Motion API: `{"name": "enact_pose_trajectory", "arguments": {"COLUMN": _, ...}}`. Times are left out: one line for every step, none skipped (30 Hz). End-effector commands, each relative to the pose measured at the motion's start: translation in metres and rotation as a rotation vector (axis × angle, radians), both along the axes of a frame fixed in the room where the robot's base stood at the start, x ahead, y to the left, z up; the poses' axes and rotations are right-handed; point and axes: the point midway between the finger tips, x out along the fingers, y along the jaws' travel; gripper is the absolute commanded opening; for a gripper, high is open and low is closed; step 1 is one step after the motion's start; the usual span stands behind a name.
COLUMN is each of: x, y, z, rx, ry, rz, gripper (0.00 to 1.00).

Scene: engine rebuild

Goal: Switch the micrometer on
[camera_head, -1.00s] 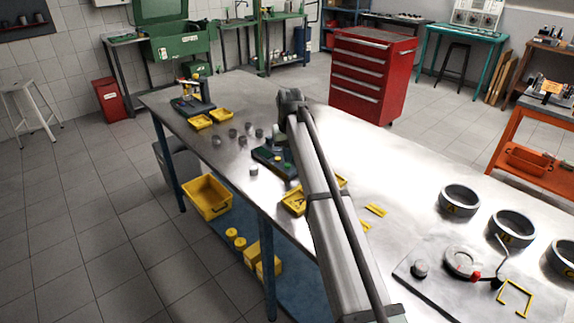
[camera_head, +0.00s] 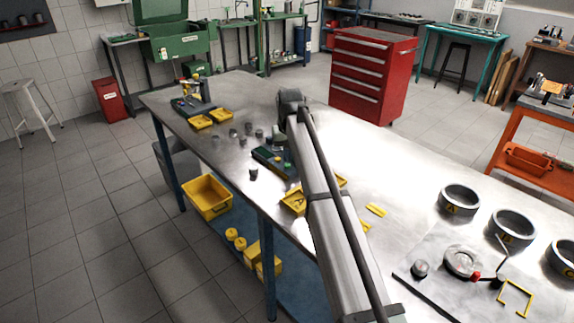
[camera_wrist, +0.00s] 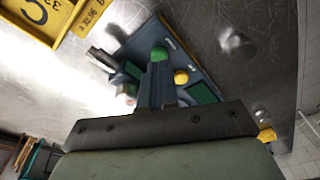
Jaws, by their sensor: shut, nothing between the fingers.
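The micrometer unit, a dark blue-green box, lies on the steel bench in the head view (camera_head: 266,158), partly hidden behind my arm. It also shows in the wrist view (camera_wrist: 196,72), with a round green button (camera_wrist: 159,54), a yellow button (camera_wrist: 181,77) and dark green panels (camera_wrist: 201,93). My gripper (camera_wrist: 157,70) is shut and empty, its fingertips over the unit close to the green button. I cannot tell whether they touch it. A reddish button, partly hidden, is left of the fingers. In the head view my gripper is hidden behind my arm.
Large dark rings (camera_head: 459,200) and a dial gauge (camera_head: 462,262) are at the right.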

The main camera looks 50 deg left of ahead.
Motion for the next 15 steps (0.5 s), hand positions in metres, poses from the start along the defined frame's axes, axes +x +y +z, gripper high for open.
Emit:
{"name": "enact_pose_trajectory", "arguments": {"x": 0.000, "y": 0.000, "z": -0.001, "rx": 0.000, "ry": 0.000, "rz": 0.000, "gripper": 0.00}}
{"name": "enact_pose_trajectory", "arguments": {"x": 0.000, "y": 0.000, "z": -0.002, "rx": 0.000, "ry": 0.000, "rz": 0.000, "gripper": 0.00}}
{"name": "enact_pose_trajectory", "arguments": {"x": 0.000, "y": 0.000, "z": -0.003, "rx": 0.000, "ry": 0.000, "rz": 0.000, "gripper": 0.00}}
{"name": "enact_pose_trajectory", "arguments": {"x": 0.000, "y": 0.000, "z": -0.004, "rx": 0.000, "ry": 0.000, "rz": 0.000, "gripper": 0.00}}
{"name": "enact_pose_trajectory", "arguments": {"x": 0.000, "y": 0.000, "z": -0.005, "rx": 0.000, "ry": 0.000, "rz": 0.000, "gripper": 0.00}}
{"name": "enact_pose_trajectory", "arguments": {"x": 0.000, "y": 0.000, "z": -0.007, "rx": -0.001, "ry": 0.001, "rz": 0.000, "gripper": 0.00}}
{"name": "enact_pose_trajectory", "arguments": {"x": 0.000, "y": 0.000, "z": -0.008, "rx": -0.001, "ry": 0.001, "rz": 0.000, "gripper": 0.00}}
{"name": "enact_pose_trajectory", "arguments": {"x": 0.000, "y": 0.000, "z": -0.009, "rx": -0.001, "ry": 0.001, "rz": 0.000, "gripper": 0.00}}
{"name": "enact_pose_trajectory", "arguments": {"x": 0.000, "y": 0.000, "z": -0.011, "rx": -0.001, "ry": 0.001, "rz": 0.000, "gripper": 0.00}}
{"name": "enact_pose_trajectory", "arguments": {"x": 0.000, "y": 0.000, "z": -0.012, "rx": 0.000, "ry": 0.000, "rz": 0.000, "gripper": 0.00}}
{"name": "enact_pose_trajectory", "arguments": {"x": 0.000, "y": 0.000, "z": -0.014, "rx": 0.000, "ry": 0.000, "rz": 0.000, "gripper": 0.00}}
{"name": "enact_pose_trajectory", "arguments": {"x": 0.000, "y": 0.000, "z": -0.015, "rx": 0.000, "ry": 0.000, "rz": 0.000, "gripper": 0.00}}
{"name": "enact_pose_trajectory", "arguments": {"x": 0.000, "y": 0.000, "z": -0.017, "rx": 0.000, "ry": 0.000, "rz": 0.000, "gripper": 0.00}}
{"name": "enact_pose_trajectory", "arguments": {"x": 0.000, "y": 0.000, "z": -0.018, "rx": 0.000, "ry": 0.000, "rz": 0.000, "gripper": 0.00}}
{"name": "enact_pose_trajectory", "arguments": {"x": 0.000, "y": 0.000, "z": -0.020, "rx": 0.000, "ry": 0.000, "rz": 0.000, "gripper": 0.00}}
